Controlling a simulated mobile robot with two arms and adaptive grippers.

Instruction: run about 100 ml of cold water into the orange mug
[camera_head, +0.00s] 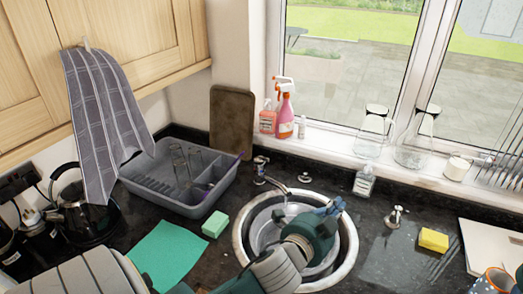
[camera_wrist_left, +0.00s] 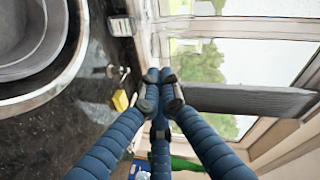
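A mug with an orange inside and a dark spotted outside (camera_head: 488,284) stands at the bottom right of the head view, cut off by the frame edge. A chrome tap (camera_head: 274,182) stands behind the round sink (camera_head: 237,240), its spout over the bowl. I cannot tell whether water runs from it. My left gripper (camera_head: 334,207) is over the sink's right side, to the right of the spout and apart from it. In the left wrist view its three blue fingers (camera_wrist_left: 160,90) meet at the tips, with nothing visible between them. My right gripper is not in view.
A second small chrome fitting (camera_head: 395,216) stands right of the sink, near a yellow sponge (camera_head: 433,240). A soap bottle (camera_head: 364,181) and upturned glasses (camera_head: 412,150) are behind. A grey dish rack (camera_head: 190,210), green sponge (camera_head: 215,224) and green cloth (camera_head: 165,257) lie left.

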